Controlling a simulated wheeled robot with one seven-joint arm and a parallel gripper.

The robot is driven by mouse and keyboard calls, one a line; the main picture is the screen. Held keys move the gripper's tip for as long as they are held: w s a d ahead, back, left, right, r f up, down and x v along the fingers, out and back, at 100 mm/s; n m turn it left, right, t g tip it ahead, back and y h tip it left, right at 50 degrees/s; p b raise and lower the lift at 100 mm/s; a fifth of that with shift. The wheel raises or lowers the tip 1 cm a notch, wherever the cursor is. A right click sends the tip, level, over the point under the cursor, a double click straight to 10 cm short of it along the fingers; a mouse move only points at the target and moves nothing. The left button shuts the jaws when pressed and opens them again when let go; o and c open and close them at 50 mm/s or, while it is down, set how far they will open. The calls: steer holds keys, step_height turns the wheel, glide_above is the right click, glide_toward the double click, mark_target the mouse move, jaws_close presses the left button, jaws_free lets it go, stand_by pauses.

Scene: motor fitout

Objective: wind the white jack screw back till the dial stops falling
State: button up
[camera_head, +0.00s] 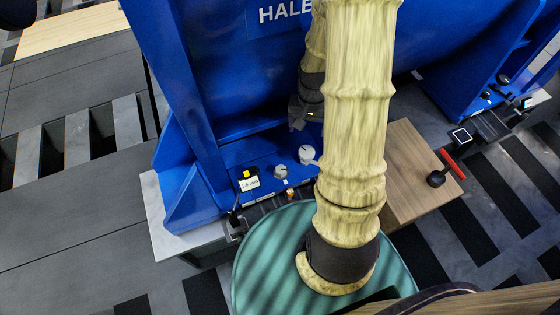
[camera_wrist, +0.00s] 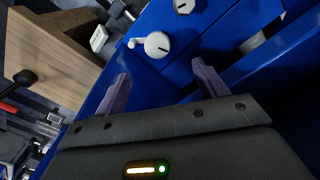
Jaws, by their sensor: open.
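The white jack screw (camera_head: 307,154) is a round white knob on the blue foot of the motor, just left of my arm. In the wrist view the white knob (camera_wrist: 157,45) has a short side handle pointing left. My gripper (camera_wrist: 160,70) is open, its two fingers apart and empty, with the knob beyond the fingertips and between their lines. A grey slotted knob (camera_head: 280,171) sits left of the white one. A small white tag (camera_head: 249,183) with a yellow top seems to read 1.5 mm. I cannot make out a dial needle.
The blue motor housing (camera_head: 225,60) rises behind the knobs. A wooden block (camera_head: 411,180) is at right, with a red-handled tool (camera_head: 450,165) at its edge. A small dark box with a pale face (camera_head: 461,136) stands farther right. A round green top (camera_head: 275,250) is in front.

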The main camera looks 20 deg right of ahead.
steer(key=s+a+r+n+t, duration=0.2)
steer(key=s+a+r+n, duration=0.4)
steer(key=a+r, duration=0.5)
steer(key=shift+s+r, duration=0.2)
steer(key=shift+r, duration=0.2)
